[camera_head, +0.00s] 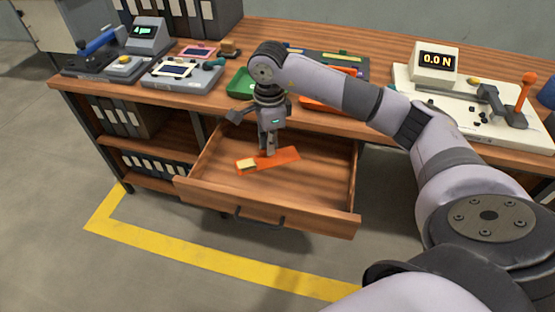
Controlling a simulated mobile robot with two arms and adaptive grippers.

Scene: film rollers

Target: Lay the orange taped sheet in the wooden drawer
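The orange sheet (285,157) appears flat over the floor of the open wooden drawer (320,185), with a pale yellow tape piece (247,165) at its left end. My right gripper (267,152) points down into the drawer, its fingertips at the far edge of the sheet. The fingers look close together, but I cannot tell whether they pinch the sheet or only touch it. I also cannot tell whether the sheet rests fully on the drawer floor. My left gripper is out of view.
The drawer's front panel and dark handle (260,217) face me. Above it, the wooden bench (210,105) holds a green tray (240,84), grey devices at left and a white force tester (434,62) reading 0.0 N at right. The drawer's right part is bare.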

